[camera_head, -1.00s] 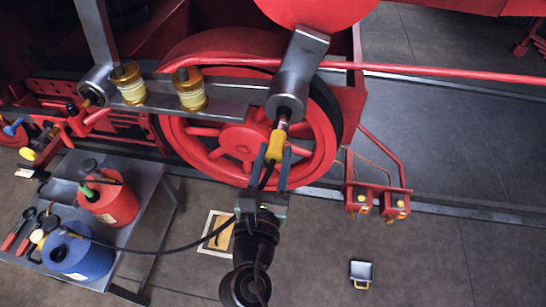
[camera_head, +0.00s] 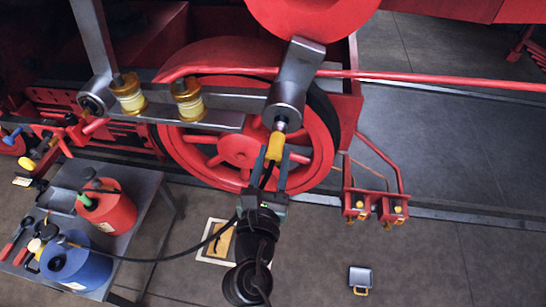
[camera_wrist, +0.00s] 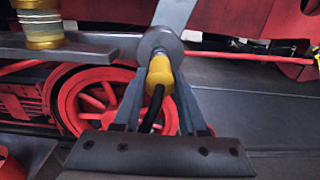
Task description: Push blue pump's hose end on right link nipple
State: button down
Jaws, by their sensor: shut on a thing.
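My gripper (camera_head: 274,172) is shut on the yellow hose end (camera_head: 275,147), which also shows in the wrist view (camera_wrist: 159,72). The hose end points up at the underside of the grey right link end (camera_head: 296,92). A small pale nipple (camera_head: 281,125) shows right at the top of the hose end; whether the hose end is seated on it I cannot tell. The black hose (camera_head: 165,257) runs from my gripper left to the blue pump (camera_head: 78,268), on the table at lower left.
A red pump (camera_head: 108,212) stands beside the blue one on the grey table (camera_head: 140,190). The red wheel (camera_head: 240,150) is behind my gripper. Two yellow glass cups (camera_head: 188,97) sit on the rod. Red step brackets (camera_head: 375,205) are at right.

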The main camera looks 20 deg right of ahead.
jog(key=shift+r, duration=0.15)
jog(key=shift+c, duration=1.9)
grip_release()
jog(key=shift+d, duration=0.1)
jog(key=shift+s+f, duration=0.1)
jog(key=shift+f, duration=0.1)
jog(key=b+v, duration=0.4)
jog(key=v, duration=0.8)
jog(key=shift+s+a, duration=0.25)
jog(key=shift+a, duration=0.1)
jog(key=shift+r, duration=0.1)
